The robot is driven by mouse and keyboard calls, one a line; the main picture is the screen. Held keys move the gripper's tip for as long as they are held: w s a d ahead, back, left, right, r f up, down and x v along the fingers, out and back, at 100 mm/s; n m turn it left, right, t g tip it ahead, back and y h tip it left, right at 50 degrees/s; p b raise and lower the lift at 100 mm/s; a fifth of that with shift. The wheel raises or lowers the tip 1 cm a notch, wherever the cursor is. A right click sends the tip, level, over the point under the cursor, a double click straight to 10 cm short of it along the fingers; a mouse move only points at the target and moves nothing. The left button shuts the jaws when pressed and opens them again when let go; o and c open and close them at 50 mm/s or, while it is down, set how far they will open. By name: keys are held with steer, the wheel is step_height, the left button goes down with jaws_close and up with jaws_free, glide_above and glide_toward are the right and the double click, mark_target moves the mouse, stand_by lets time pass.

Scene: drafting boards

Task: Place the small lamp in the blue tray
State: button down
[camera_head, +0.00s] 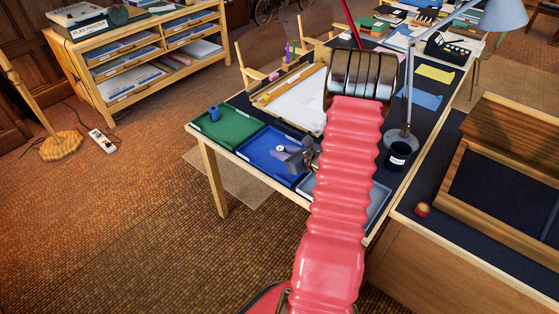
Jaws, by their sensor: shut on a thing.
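The blue tray (254,156) lies on the near left part of the dark-topped table, between a green tray and a grey tray. My gripper (297,158) is at the right side of the blue tray, partly hidden behind my pink ribbed arm. It is shut on a small pale greyish-purple thing with a whitish round spot, which looks like the small lamp (287,150). The small lamp appears over the blue tray's right part. I cannot tell whether it touches the tray floor.
The green tray (225,127) holds a small blue object (214,113). The grey tray (374,207) is partly behind my arm. A dark mug (397,157) and a tall desk lamp (400,138) stand to the right. A drawing board (297,105) lies behind the trays.

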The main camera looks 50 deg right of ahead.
mark_target(281, 166)
steer(key=shift+f, duration=2.05)
steer(key=c, duration=1.5)
jaws_free()
steer(key=shift+f, duration=0.1)
steer(key=v, duration=1.2)
steer(key=shift+r, duration=0.2)
